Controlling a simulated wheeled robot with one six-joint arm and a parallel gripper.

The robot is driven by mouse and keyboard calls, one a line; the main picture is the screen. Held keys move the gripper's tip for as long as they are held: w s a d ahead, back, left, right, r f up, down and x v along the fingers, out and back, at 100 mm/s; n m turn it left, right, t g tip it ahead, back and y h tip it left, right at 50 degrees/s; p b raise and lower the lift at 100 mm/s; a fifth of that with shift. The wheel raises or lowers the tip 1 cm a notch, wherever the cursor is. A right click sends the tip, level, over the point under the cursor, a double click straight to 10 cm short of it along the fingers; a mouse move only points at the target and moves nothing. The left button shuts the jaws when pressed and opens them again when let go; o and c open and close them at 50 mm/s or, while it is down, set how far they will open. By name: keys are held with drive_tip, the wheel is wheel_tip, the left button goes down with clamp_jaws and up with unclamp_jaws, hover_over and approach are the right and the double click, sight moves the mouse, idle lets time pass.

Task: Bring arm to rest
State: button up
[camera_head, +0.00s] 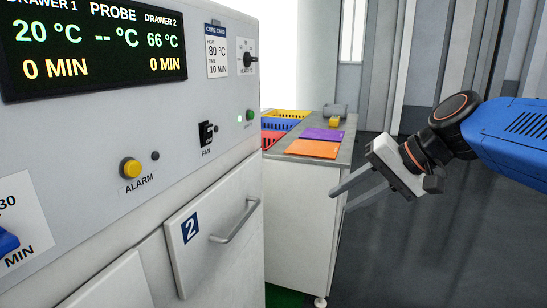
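My gripper (357,190) is at the right of the head view, on the end of my blue and black arm. Its two grey fingers point left and stand apart with nothing between them. It hangs in the air in front of the side of a white cabinet and touches nothing that I can see. The arm comes in from the right edge.
A white machine with a display (90,45), an alarm button (130,168) and a closed drawer 2 (212,235) fills the left. Behind it, a worktop holds an orange sheet (312,149), a purple sheet (322,134) and coloured crates (285,114). Open floor lies at right.

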drive_tip(key=s+d+f+n+h, duration=0.1)
drive_tip(key=s+d+f+h, duration=0.2)
drive_tip(key=s+d+f, duration=0.3)
drive_tip(key=s+d+f+n+h, duration=0.2)
drive_tip(key=s+d+f+h, duration=0.2)
drive_tip(key=s+f, duration=0.5)
wheel_tip(320, 180, down, 5)
drive_tip(key=d, duration=0.2)
drive_tip(key=shift+d+r+h, duration=0.2)
drive_tip(key=shift+d+h, duration=0.1)
drive_tip(key=shift+d, duration=0.05)
drive_tip(key=shift+s, duration=0.1)
